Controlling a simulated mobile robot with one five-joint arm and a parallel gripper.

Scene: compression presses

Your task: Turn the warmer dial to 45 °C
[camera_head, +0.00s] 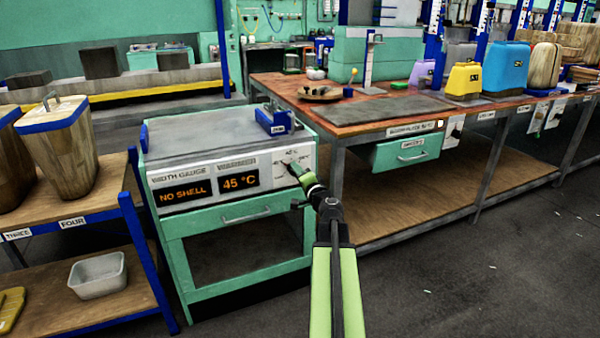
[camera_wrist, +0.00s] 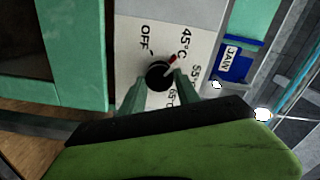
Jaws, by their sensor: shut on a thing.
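The warmer dial (camera_wrist: 157,74) is a round black knob on a pale panel, with a red-tipped pointer. In the wrist view the pointer aims at the 45 °C mark; OFF, 55 and 65 °C are also printed around it. My gripper (camera_wrist: 158,84) is shut on the dial, one finger on each side. In the head view my gripper (camera_head: 292,168) reaches the front panel's right end and hides most of the dial. The warmer display (camera_head: 238,181) reads 45 °C in orange.
The width gauge display (camera_head: 185,192) beside it reads NO SHELL. A blue JAW block (camera_head: 277,121) sits on the bench top. A drawer handle (camera_head: 246,215) lies below the panel. A wooden-topped table (camera_head: 300,100) stands close on the right. Floor at right is clear.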

